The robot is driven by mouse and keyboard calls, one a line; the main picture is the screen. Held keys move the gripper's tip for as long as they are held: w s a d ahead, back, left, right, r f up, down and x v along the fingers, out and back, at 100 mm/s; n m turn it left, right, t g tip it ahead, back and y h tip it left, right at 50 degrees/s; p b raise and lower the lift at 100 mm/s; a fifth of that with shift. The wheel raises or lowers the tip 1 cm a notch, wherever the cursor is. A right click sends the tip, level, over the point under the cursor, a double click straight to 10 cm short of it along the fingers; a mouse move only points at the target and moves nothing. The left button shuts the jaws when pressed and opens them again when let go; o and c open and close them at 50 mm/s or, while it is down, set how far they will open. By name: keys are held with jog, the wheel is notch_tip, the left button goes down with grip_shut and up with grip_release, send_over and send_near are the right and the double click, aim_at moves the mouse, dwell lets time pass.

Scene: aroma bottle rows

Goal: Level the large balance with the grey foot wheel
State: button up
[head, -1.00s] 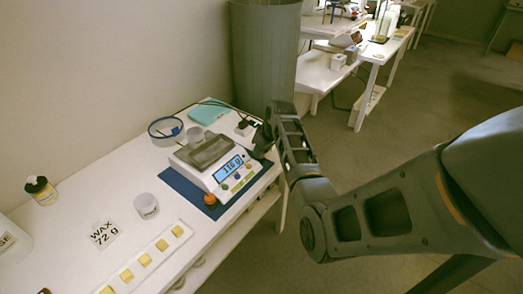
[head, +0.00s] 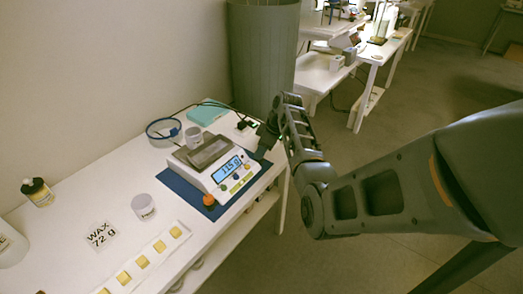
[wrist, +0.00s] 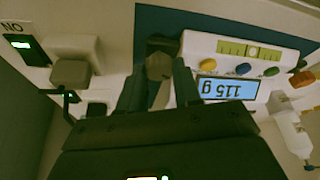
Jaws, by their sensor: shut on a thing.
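The large balance (head: 215,165) stands on a blue mat (head: 185,187) near the table's front edge, with a grey pan on top. Its lit display (wrist: 228,88) reads about 115 g, upside down in the wrist view. A yellow-green level strip (wrist: 258,51) with a pale bubble near its middle lies beside several coloured buttons. The grey foot wheel (wrist: 158,66) sits at the balance's corner between my fingertips. My gripper (wrist: 157,82) is shut on it; the gripper (head: 267,142) also shows at the balance's right end. An orange wheel (head: 209,199) is at the other front corner.
A small cup (head: 193,137) is behind the pan. A teal box (head: 207,112) lies behind. A grey bin (head: 262,60) stands beyond the table.

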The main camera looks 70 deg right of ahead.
dwell(0.3)
jog(key=o, duration=1)
jog(key=shift+o, duration=0.2)
jog(key=shift+r, duration=0.1)
jog(key=v, duration=0.7)
jog(key=shift+r+b, duration=0.3)
jog(key=shift+s, duration=0.2)
